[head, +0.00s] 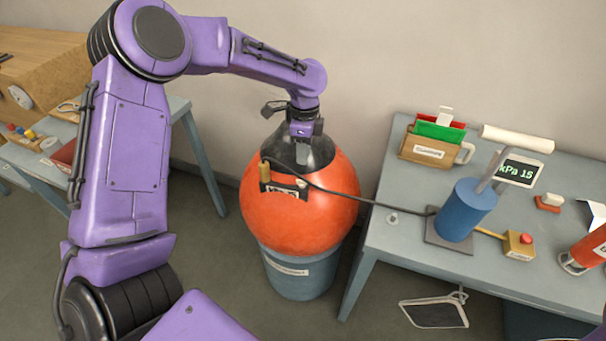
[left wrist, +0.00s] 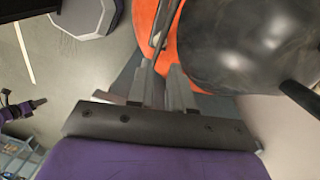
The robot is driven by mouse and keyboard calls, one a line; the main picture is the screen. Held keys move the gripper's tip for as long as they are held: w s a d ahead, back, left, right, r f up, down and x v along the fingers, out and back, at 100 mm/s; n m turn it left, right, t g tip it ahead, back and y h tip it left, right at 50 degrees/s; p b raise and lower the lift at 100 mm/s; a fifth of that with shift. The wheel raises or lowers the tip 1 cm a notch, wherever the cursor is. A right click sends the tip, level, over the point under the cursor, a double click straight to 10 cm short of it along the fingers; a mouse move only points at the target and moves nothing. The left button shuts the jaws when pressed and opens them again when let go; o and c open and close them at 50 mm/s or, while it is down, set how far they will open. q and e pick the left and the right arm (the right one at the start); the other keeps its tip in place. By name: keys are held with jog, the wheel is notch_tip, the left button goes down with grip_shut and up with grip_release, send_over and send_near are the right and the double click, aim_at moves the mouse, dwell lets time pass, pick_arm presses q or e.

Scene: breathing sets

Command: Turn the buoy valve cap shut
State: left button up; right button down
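The orange buoy (head: 300,215) has a black top (head: 322,150) and sits in a blue-grey tub (head: 300,278). A brass-coloured upright post (head: 265,172) and a dark bar with a pale label (head: 285,188) are on its near left side. I cannot make out the valve cap for certain. My left gripper (head: 302,150) points down at the black top. In the left wrist view its two grey fingers (left wrist: 163,88) are close together beside the black dome (left wrist: 240,45), over orange surface (left wrist: 150,18). Whether they hold anything is unclear. My right gripper is out of view.
A black hose (head: 345,193) runs from the buoy to a blue pump (head: 465,210) on the right table (head: 400,245). A display (head: 518,170) there reads kPa 15. A small grey piece (head: 392,219) lies near the table's left edge. Another table stands at left.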

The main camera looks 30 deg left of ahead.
aim_at(303, 180)
pick_arm(q)
jog(key=f, duration=0.5)
jog(key=f+p, duration=0.1)
jog(key=f, duration=0.2)
jog(key=shift+s+d+f, duration=0.25)
jog(key=shift+s+f, duration=0.1)
jog(key=shift+s, duration=0.05)
